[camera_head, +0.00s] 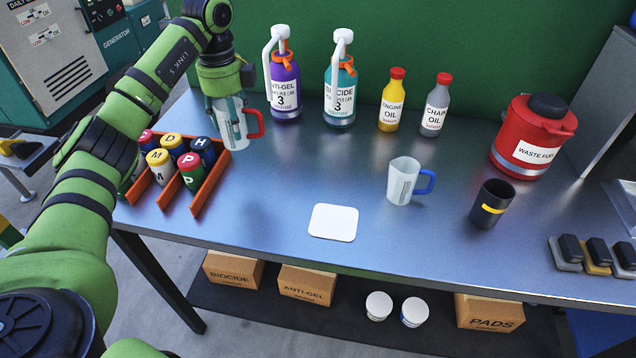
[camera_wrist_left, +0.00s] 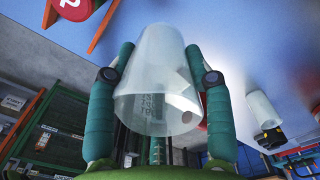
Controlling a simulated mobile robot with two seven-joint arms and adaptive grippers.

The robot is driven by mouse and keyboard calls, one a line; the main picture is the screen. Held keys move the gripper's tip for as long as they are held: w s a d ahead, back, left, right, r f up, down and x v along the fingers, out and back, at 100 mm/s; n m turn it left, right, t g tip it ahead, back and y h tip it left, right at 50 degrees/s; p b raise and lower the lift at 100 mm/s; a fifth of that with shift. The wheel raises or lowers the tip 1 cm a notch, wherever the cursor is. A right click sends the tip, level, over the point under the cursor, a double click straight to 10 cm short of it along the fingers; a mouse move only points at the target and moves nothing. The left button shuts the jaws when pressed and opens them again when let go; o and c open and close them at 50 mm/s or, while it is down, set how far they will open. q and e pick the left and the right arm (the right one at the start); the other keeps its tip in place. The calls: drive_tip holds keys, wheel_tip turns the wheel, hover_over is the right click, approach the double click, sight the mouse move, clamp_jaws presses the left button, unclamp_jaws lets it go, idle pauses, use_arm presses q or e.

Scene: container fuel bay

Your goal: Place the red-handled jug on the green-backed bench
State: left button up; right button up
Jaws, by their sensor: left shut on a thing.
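The red-handled jug (camera_head: 231,128) is a clear, pale jug with its red handle on the right side, held roughly upright over the back left of the green-backed bench (camera_head: 300,185). My left gripper (camera_head: 228,98) is shut on it from above. In the left wrist view the jug (camera_wrist_left: 155,80) sits between both fingers. I cannot tell whether its base touches the bench top. A similar jug with a blue handle (camera_head: 404,181) stands on the bench right of the middle. My right gripper is not in view.
An orange tray (camera_head: 207,184) of coloured cans is just left of the held jug. Purple (camera_head: 285,90) and teal (camera_head: 340,95) bottles stand behind right. A white square pad (camera_head: 333,222) lies near the front edge. A red waste-fuel can (camera_head: 533,138) and black cup (camera_head: 491,204) are right.

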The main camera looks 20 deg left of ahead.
use_arm(q)
drive_tip(key=shift+s+d+f, duration=0.2)
drive_tip(key=shift+d+f, duration=0.2)
drive_tip(key=shift+d, duration=0.25)
drive_tip(key=s+d+f+p, duration=0.1)
drive_tip(key=d+f, duration=0.2)
drive_tip(key=d+f+p, duration=0.2)
drive_tip(key=d+f, duration=0.1)
drive_tip(key=s+d+f+p, duration=0.1)
drive_tip(key=d+f, duration=0.2)
drive_tip(key=f, duration=0.1)
drive_tip(key=shift+s+d+p, duration=0.3)
drive_tip(key=shift+d+p, duration=0.05)
drive_tip(key=shift+d, duration=0.05)
drive_tip(key=shift+f, duration=0.1)
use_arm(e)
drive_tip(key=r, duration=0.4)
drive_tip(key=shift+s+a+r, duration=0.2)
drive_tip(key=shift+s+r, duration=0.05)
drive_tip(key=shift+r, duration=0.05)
use_arm(q)
drive_tip(key=shift+f, duration=0.1)
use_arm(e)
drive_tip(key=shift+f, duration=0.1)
use_arm(q)
drive_tip(key=o, duration=0.9)
drive_tip(key=shift+o, duration=1.2)
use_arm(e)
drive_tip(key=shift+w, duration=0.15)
